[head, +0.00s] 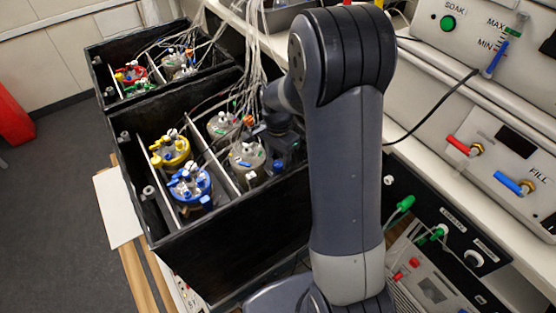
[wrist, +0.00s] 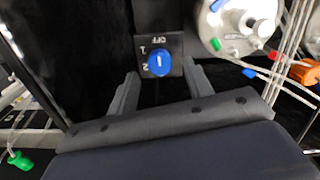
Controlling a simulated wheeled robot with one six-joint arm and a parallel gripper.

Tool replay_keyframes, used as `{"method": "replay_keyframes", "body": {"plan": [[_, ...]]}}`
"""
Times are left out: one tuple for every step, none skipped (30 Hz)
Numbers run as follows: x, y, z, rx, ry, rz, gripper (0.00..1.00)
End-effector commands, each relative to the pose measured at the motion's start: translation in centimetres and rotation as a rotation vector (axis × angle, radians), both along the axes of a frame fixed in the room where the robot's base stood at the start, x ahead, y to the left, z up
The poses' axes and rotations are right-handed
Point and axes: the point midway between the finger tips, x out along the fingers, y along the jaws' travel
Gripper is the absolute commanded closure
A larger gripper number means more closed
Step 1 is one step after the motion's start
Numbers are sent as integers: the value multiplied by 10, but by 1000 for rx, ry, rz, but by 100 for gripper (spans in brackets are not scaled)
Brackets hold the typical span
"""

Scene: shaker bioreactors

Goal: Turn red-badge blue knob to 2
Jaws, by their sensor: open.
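A round blue knob (wrist: 158,63) sits on a small dark plate (wrist: 175,45) marked OFF, 1 and 2 in the wrist view. OFF is above the knob, and 1 and 2 are on its left. A short pale mark on the knob seems to point up toward OFF, but it is small. No red badge can be made out beside it. My gripper (wrist: 160,72) is open, with one finger on each side of the knob; I cannot tell whether either touches it.
A black divided box (head: 225,235) holds several vessels, including a yellow-topped one (head: 170,150) and a blue-topped one (head: 190,185). Tubes and cables hang close to my arm. A vessel lid (wrist: 235,22) is right of the knob. Instrument panels (head: 480,150) stand at right.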

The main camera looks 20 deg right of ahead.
Motion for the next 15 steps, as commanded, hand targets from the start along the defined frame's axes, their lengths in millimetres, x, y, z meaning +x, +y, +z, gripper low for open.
{"method": "replay_keyframes", "body": {"plan": [[0, 0, -8, 0, 4, 0, 52], [-1, 0, -11, 0, 4, 0, 52], [0, 0, -15, 0, 2, 0, 52], [0, 0, -17, 0, 1, 0, 52], [0, 0, -19, 0, 1, 0, 52], [0, 0, -22, 0, 1, 0, 52], [0, 0, -23, 0, 1, 0, 52], [0, 0, -23, -1, 1, 0, 52], [0, 0, -24, 0, 0, 0, 52], [0, 0, -24, 0, 0, 0, 52], [0, 0, -24, 1, -1, 0, 52], [0, 0, -24, 0, -1, 0, 52], [0, 0, -24, 0, -1, 0, 52], [0, 0, -24, 0, -1, 0, 52], [0, 0, -24, 1, -1, 0, 52]]}}
